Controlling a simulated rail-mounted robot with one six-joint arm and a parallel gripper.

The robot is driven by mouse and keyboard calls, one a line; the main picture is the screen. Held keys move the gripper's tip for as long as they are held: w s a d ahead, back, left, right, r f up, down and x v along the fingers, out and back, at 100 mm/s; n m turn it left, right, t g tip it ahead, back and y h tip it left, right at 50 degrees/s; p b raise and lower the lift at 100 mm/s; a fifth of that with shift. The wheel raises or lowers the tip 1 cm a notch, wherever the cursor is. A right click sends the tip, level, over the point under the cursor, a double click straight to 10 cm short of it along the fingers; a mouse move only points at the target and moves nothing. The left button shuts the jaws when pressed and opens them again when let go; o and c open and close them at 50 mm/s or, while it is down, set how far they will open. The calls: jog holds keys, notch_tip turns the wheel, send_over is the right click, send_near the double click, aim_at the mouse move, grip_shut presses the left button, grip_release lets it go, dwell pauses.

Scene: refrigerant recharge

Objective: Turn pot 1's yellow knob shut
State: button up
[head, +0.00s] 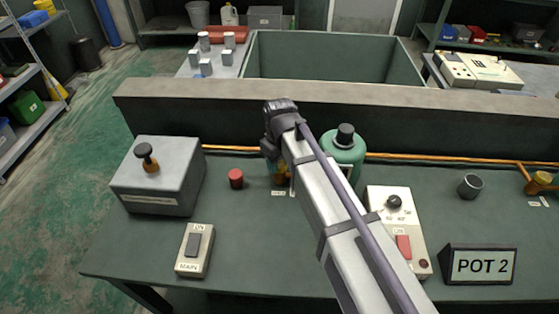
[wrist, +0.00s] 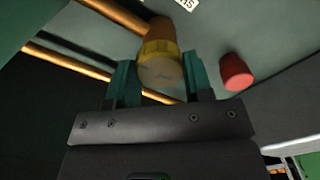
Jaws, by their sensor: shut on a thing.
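The yellow knob (wrist: 160,52) sits on a copper-coloured valve body, between the two teal fingers of my gripper (wrist: 160,78) in the wrist view. My gripper is shut on the knob, one finger at each side. The knob's round pale end faces the wrist camera. In the head view my arm crosses the middle of the bench and hides most of the gripper; a small brass-yellow part (head: 280,180) shows beside the arm. I cannot read the knob's turn angle.
A red cap (head: 236,178) stands close left of the valve and also shows in the wrist view (wrist: 236,72). A green cylinder (head: 344,152) stands right behind my arm. A grey box (head: 160,182), MAIN switch (head: 195,250), control box (head: 398,225) and POT 2 sign (head: 480,265) are on the bench.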

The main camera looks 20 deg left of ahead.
jog(key=shift+c, duration=0.4)
jog(key=shift+m, duration=0.3)
jog(key=m, duration=0.8)
jog(key=shift+m, duration=0.4)
jog(key=m, duration=0.4)
jog(key=shift+m, duration=2.4)
